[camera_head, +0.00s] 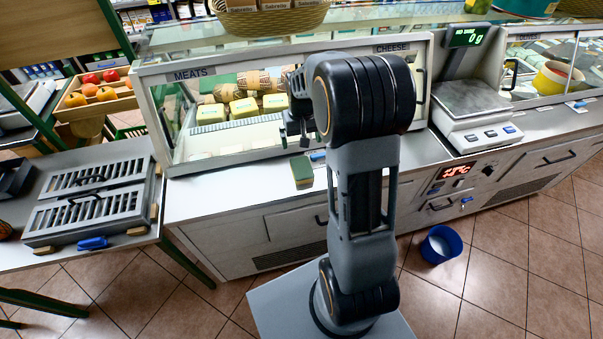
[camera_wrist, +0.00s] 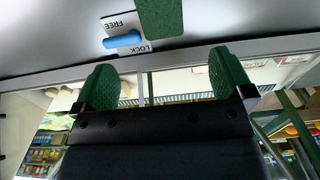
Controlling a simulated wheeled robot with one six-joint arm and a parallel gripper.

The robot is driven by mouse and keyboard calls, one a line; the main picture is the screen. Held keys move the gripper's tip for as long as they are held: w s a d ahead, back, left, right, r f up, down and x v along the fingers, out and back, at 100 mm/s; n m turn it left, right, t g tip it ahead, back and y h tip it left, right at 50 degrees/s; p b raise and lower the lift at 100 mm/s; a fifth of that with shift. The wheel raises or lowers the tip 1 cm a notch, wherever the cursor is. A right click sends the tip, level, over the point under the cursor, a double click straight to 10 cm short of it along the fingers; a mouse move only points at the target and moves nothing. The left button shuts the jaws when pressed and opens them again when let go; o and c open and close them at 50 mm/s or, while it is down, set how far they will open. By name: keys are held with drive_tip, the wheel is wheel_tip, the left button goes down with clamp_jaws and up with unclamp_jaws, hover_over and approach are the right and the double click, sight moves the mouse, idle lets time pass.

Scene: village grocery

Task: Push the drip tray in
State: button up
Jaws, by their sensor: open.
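What looks like the drip tray (camera_head: 440,207) is a narrow front with a dark handle, low in the counter under the red temperature display; I cannot tell how far it stands out. My gripper (camera_head: 297,138) is up at the left in front of the glass meats case, well apart from the tray. In the wrist view my gripper (camera_wrist: 165,76) is open, with two green pads spread wide and nothing between them. The tray does not show in the wrist view.
A green sponge-like block (camera_head: 302,171) lies on the counter ledge (camera_head: 220,180) beside a blue FREE/LOCK slider (camera_wrist: 122,41). A blue bucket (camera_head: 440,246) stands on the floor below the tray. A scale (camera_head: 472,100) stands above. Tiled floor at the right is clear.

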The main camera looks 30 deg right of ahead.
sight(301, 165)
wheel_tip(301, 165, down, 13)
drive_tip(key=shift+s+a+r+p, duration=0.1)
drive_tip(key=shift+p, duration=0.85)
drive_tip(key=c, duration=1.1)
drive_tip(key=shift+o, duration=0.2)
drive_tip(key=shift+r, duration=0.1)
